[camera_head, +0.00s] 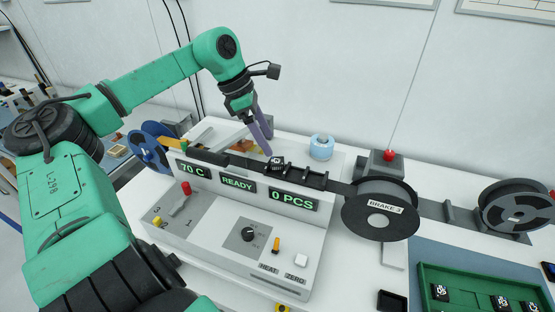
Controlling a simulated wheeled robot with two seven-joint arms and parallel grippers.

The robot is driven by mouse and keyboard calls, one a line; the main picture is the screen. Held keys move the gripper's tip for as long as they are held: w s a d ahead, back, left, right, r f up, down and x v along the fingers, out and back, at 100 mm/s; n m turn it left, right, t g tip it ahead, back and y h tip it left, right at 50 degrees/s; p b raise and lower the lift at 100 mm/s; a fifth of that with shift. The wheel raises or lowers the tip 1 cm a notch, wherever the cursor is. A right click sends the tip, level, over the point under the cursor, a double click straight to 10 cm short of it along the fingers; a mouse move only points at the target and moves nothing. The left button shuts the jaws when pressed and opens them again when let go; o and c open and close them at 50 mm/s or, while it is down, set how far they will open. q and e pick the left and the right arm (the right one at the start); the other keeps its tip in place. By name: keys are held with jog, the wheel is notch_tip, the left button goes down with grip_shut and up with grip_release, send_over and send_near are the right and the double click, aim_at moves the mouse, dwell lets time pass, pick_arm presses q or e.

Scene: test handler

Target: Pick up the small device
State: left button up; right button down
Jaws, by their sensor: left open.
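The small device (277,161), a dark square chip with white marks, sits on the black track along the top of the test handler (240,222). My left gripper (265,143) hangs just above and to the left of it, pointing down. My right gripper is out of view.
A black reel (381,207) and another reel (517,205) stand at the right. A blue reel (151,146) is at the left. A green tray (462,277) with several chips lies front right. A blue tape roll (321,147) stands behind the track.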

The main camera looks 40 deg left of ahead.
aim_at(277, 160)
pick_arm(q)
jog(key=p+x, duration=0.3)
jog(key=shift+s+f, duration=0.1)
jog(key=shift+f, duration=0.15)
jog(key=shift+x, duration=0.9)
jog(key=shift+f, duration=0.55)
jog(key=shift+c, duration=0.3)
grip_shut()
jog(key=shift+r, duration=0.1)
